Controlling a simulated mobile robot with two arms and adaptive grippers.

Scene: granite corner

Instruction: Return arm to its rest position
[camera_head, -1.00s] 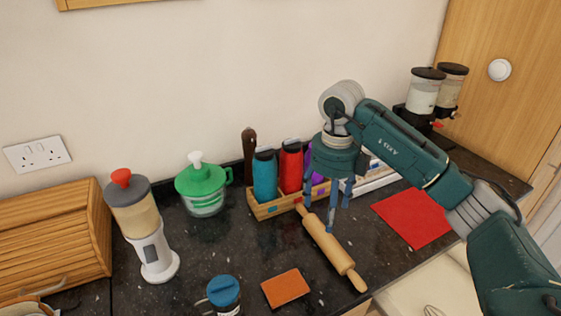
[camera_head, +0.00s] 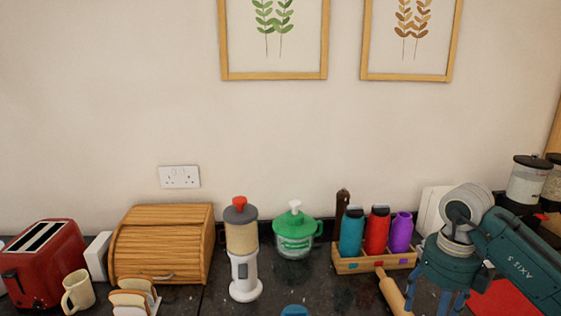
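My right arm comes in from the right. Its teal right gripper (camera_head: 436,300) hangs pointing down over the counter at the lower right, in front of the right end of the bottle crate. Its blue fingers run out of the bottom of the picture, so their tips are hidden. I see nothing held in the visible part of the fingers. My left gripper is not in view.
The wooden crate (camera_head: 350,266) holds teal, red and purple bottles. A rolling pin (camera_head: 391,291) lies close left of the gripper. A red mat (camera_head: 505,300) and dispensers (camera_head: 525,182) are right. A green-lidded jug (camera_head: 294,240), blender (camera_head: 242,258), bread box (camera_head: 160,245) and toaster (camera_head: 45,265) stand left.

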